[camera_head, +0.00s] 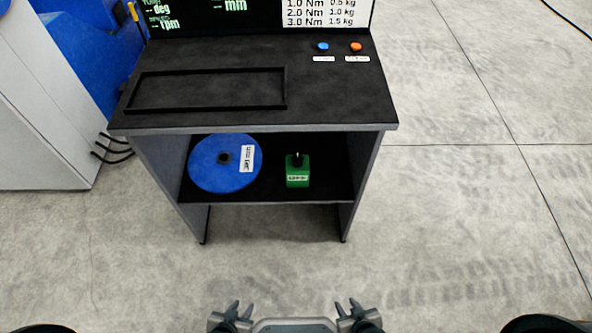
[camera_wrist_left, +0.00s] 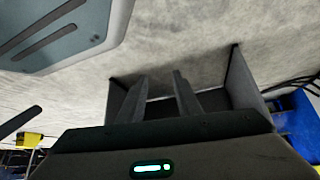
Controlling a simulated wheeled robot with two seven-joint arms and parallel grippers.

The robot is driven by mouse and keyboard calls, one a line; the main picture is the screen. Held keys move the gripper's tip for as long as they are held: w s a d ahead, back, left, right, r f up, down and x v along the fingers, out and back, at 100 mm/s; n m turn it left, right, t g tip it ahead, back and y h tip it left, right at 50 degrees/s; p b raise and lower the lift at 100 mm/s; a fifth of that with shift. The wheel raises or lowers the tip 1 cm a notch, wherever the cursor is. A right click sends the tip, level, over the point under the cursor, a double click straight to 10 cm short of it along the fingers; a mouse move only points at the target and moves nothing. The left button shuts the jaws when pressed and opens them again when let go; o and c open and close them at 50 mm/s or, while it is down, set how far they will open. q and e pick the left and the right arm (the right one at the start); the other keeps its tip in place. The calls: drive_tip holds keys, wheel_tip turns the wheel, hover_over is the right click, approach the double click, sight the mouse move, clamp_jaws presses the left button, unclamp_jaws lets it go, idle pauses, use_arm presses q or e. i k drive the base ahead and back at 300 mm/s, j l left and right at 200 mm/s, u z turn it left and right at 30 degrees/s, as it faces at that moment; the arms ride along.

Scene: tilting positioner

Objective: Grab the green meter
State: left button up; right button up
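The green meter (camera_head: 298,180) is a small green box with a black knob on top and a white label. It stands upright on the shelf under the black bench top, right of a blue disc. My left gripper (camera_head: 239,306) is at the bottom of the head view, low in front of the cabinet and well apart from the meter. Its two fingers also show in the left wrist view (camera_wrist_left: 155,85), spread and empty. My right gripper (camera_head: 346,305) is beside it to the right, its fingertips apart and empty. The meter cannot be made out in the left wrist view.
A blue disc (camera_head: 208,174) with a label leans in the shelf left of the meter. The bench top (camera_head: 330,90) overhangs the shelf, with side panels (camera_head: 364,180) at both ends. A blue button (camera_head: 323,46) and an orange button (camera_head: 356,47) sit on top. Floor in front is clear.

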sight(295, 176)
drive_tip(key=i+l, duration=0.25)
drive_tip(key=l, duration=0.15)
drive_tip(key=i+l, duration=0.3)
drive_tip(key=l, duration=0.15)
drive_tip(key=i+l, duration=0.25)
drive_tip(key=l, duration=0.15)
drive_tip(key=u, duration=0.05)
